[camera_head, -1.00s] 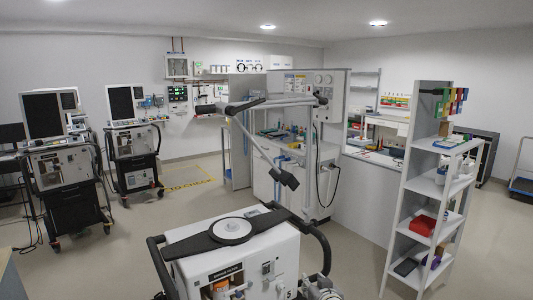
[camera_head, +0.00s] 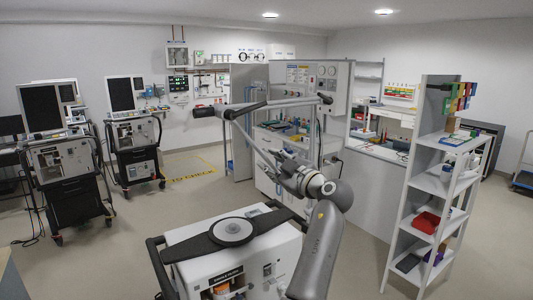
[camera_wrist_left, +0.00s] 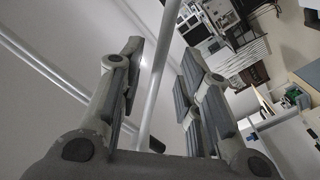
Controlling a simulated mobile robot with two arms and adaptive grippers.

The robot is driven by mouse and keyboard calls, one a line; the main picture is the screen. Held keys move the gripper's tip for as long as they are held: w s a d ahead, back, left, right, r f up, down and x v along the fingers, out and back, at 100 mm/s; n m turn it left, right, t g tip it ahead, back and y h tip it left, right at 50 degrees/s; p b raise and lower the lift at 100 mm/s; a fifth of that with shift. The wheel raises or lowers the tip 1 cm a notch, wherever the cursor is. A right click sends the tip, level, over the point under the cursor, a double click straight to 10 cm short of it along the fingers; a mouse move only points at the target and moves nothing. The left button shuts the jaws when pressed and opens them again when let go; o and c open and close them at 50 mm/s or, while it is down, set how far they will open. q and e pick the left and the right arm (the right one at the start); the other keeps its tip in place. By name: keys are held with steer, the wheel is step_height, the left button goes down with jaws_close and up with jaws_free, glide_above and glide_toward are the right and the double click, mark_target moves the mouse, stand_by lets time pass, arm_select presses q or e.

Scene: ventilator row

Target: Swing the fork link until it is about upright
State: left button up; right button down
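The fork link (camera_head: 246,134) is a thin pale bar on a jointed arm above the white ventilator. It slopes down to the right from a dark elbow (camera_head: 246,110); its lower end is hidden by my gripper. My left gripper (camera_head: 277,157) is at the lower part of this bar. In the left wrist view, the left gripper (camera_wrist_left: 160,85) has its two fingers wide apart. A pale bar (camera_wrist_left: 157,75), apparently the link, runs between them, closer to the left finger; contact cannot be told. My right gripper is not in view.
A pale upper bar (camera_head: 290,102) joins the elbow to a pole. A grey shelf (camera_head: 412,190) stands at right. Two more ventilators stand at left. Floor (camera_head: 150,225) between is clear.

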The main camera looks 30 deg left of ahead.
mark_target(268, 160)
arm_select(q)
steer(key=shift+p+x, duration=0.5)
steer(key=shift+x, duration=1.2)
jaws_close()
